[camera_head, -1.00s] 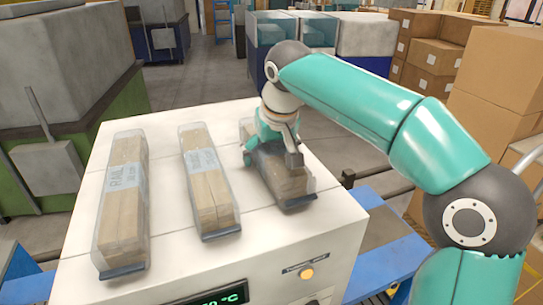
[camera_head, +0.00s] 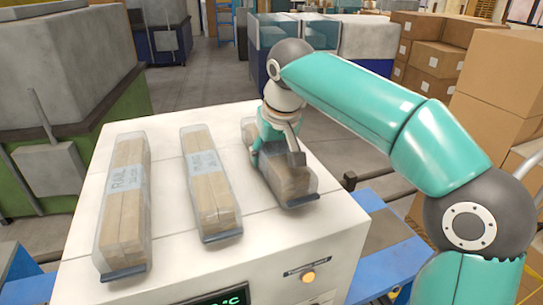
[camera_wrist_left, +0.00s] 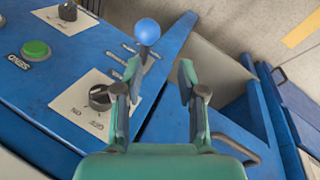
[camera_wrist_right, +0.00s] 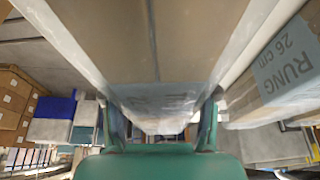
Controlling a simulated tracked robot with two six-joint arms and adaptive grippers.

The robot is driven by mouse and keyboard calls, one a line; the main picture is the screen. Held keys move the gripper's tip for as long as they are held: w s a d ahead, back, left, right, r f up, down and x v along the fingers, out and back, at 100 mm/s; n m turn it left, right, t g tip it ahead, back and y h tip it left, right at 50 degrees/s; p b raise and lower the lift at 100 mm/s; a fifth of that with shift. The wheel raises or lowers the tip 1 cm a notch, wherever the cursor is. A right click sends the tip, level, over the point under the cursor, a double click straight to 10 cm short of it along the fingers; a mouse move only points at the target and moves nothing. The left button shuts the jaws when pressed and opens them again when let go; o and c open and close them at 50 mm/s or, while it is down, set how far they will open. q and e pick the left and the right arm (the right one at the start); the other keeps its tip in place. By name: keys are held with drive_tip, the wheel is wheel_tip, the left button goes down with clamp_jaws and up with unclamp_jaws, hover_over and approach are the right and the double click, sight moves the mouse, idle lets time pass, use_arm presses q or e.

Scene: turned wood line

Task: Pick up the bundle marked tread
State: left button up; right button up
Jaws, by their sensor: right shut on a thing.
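Three clear-wrapped wood bundles lie side by side on a white machine top. The left bundle (camera_head: 123,215) has a pale blue label reading RAIL. The middle bundle (camera_head: 209,195) has a label too small to read surely in the head view; in the right wrist view the neighbouring bundle (camera_wrist_right: 284,65) reads RUNG 26 cm. My right gripper (camera_head: 268,160) is shut across the right-hand bundle (camera_head: 293,184), which also fills the right wrist view (camera_wrist_right: 155,45). Its label is mostly hidden and unreadable. My left gripper (camera_wrist_left: 160,85) is open and empty.
The white machine top (camera_head: 170,270) carries the bundles, with a display and orange button on its front. Below my left gripper is a blue control panel (camera_wrist_left: 65,90) with knobs, a green button and a blue ball knob (camera_wrist_left: 147,31). Cardboard boxes (camera_head: 500,80) stand at right.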

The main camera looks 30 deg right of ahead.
wheel_tip(320, 180, up, 8)
drive_tip(key=shift+r, duration=0.35)
drive_tip(key=shift+f+b, duration=0.65)
drive_tip(key=shift+b, duration=0.25)
